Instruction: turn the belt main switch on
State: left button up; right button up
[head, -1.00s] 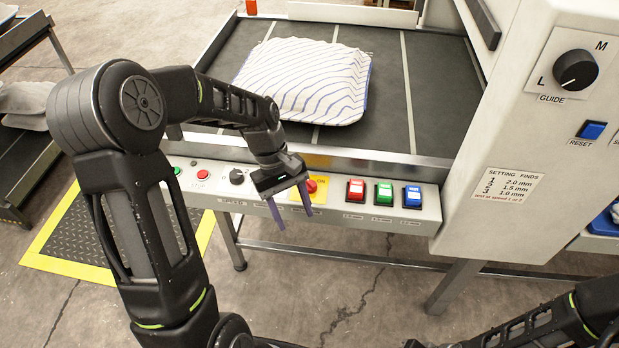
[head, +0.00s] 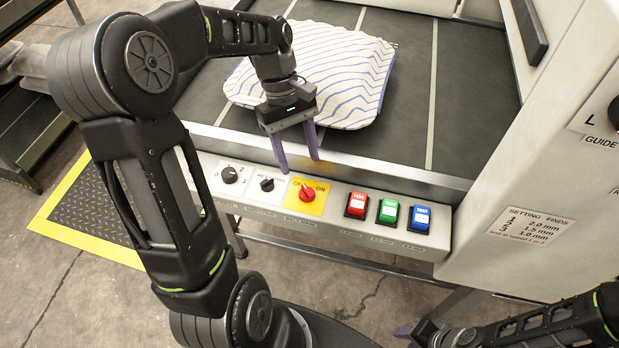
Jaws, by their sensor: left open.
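The belt main switch (head: 306,194) is a red rotary knob on a yellow plate marked OFF on the left and ON on the right. It sits on the sloping front panel (head: 262,206) of the belt machine. The knob seems to point roughly upward, between the two words; its exact setting is too small to tell. My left gripper (head: 300,167) is open and empty, its two purple fingers pointing down just above and behind the switch in the picture, apart from the knob. My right gripper (head: 408,332) shows only partly at the bottom edge.
Left of the switch are two black knobs, a speed dial (head: 230,174) and a smaller one (head: 267,185). Red (head: 356,204), green (head: 387,210) and blue (head: 422,218) buttons lie to its right. A striped pillow (head: 330,75) rests on the dark belt (head: 465,120) behind.

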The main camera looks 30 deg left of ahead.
aim_at(307, 190)
pick_arm(q)
jog(key=shift+b+x, duration=0.4)
jog(key=shift+x, duration=3.6)
jog(key=shift+w, duration=0.1)
grip_shut()
